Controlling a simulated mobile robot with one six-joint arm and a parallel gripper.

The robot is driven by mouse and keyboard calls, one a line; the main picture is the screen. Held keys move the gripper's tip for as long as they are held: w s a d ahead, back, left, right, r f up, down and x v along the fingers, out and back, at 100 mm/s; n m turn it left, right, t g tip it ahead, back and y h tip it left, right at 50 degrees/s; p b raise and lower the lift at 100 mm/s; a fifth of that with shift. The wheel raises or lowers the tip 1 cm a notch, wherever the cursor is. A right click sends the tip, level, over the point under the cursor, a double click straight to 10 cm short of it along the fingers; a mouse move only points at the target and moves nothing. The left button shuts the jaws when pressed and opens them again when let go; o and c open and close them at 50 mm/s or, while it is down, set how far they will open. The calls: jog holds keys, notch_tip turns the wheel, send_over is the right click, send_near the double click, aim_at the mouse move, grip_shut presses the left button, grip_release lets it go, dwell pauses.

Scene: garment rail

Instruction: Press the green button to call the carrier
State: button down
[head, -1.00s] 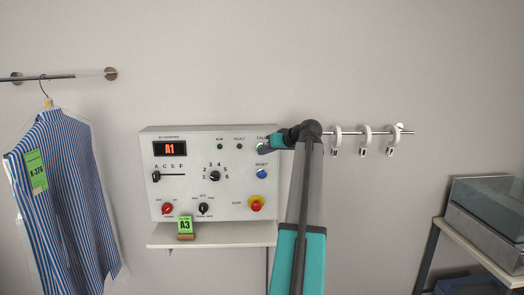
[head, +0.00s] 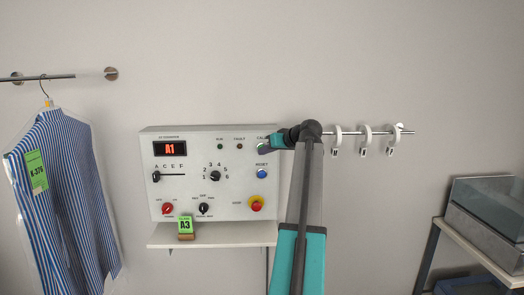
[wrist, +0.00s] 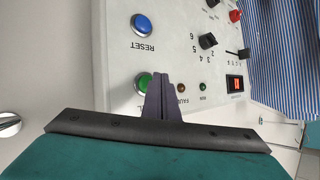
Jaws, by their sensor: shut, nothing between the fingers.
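The grey control panel (head: 235,185) stands on a small shelf against the wall. Its green CALL button (head: 261,147) is at the upper right, mostly hidden behind my gripper (head: 265,150). In the wrist view the green button (wrist: 143,80) shows beside the tips of my shut gripper (wrist: 160,78), partly covered by them. The fingers hold nothing. I cannot tell whether the tips touch the button. The display (head: 170,149) reads A1 in red.
The blue RESET button (head: 262,174) and a red stop button (head: 256,203) sit below. A green A3 tag (head: 185,226) stands on the shelf (head: 215,238). A bagged striped shirt (head: 65,190) hangs left. White rings (head: 364,138) hang on a right-hand rail.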

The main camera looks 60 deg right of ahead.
jog(key=shift+d, duration=0.1)
jog(key=shift+w+d, duration=0.25)
jog(key=shift+w+d+b, duration=0.25)
jog(key=shift+d+b, duration=0.1)
dwell(1.4)
dwell(0.3)
jog(key=shift+s+a, duration=0.5)
jog(key=shift+a, duration=0.3)
jog(key=shift+s+a, duration=0.75)
jog(key=shift+a, duration=0.25)
jog(key=shift+s+a, duration=0.7)
jog(key=shift+a, duration=0.25)
